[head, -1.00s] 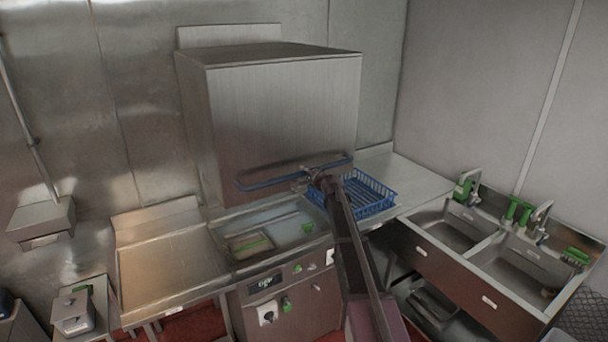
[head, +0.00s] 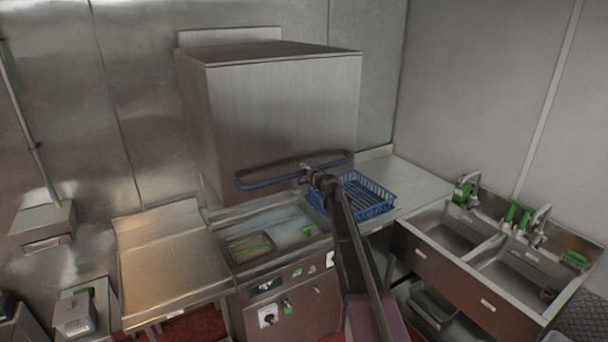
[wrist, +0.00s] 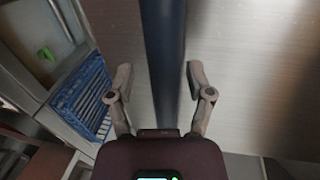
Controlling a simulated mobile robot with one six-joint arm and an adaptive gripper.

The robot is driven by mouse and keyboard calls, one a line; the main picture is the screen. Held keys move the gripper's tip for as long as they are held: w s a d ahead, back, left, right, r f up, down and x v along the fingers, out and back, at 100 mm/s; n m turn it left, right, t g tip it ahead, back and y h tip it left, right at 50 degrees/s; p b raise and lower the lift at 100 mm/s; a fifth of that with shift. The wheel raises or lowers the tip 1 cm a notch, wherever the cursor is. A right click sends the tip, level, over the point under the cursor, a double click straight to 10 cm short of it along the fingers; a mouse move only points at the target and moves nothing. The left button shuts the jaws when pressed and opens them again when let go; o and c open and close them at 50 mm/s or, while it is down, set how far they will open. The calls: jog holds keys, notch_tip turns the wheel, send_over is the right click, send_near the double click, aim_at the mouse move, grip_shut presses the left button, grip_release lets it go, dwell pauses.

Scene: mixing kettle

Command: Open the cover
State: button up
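The cover is a large brushed-steel box hood (head: 285,105) above the wash basin. A blue bar handle (head: 264,183) runs along its lower front. The hood stands raised, with the open basin (head: 300,233) visible below and in front of it. My gripper (head: 306,169) is at the middle of the handle. In the wrist view my gripper (wrist: 159,72) has its two fingers spread. The blue bar (wrist: 166,55) passes between them, with gaps visible on both sides. Whether the bar lies fully within finger depth is hard to tell.
A blue rack (head: 366,196) sits on the counter right of the basin. A double sink (head: 462,232) with green-handled taps stands at the right. A bare steel side table (head: 175,265) is at the left. A control panel (head: 284,294) is on the machine front.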

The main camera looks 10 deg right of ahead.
jog(key=shift+f, duration=0.2)
notch_tip(320, 180, down, 31)
jog(key=b, duration=3.1)
jog(key=shift+r, duration=0.2)
jog(key=shift+s, duration=0.2)
jog(key=p+v, duration=0.3)
jog(key=v, duration=1.2)
jog(key=shift+s+d, duration=0.15)
jog(key=shift+s, duration=0.1)
dwell(1.6)
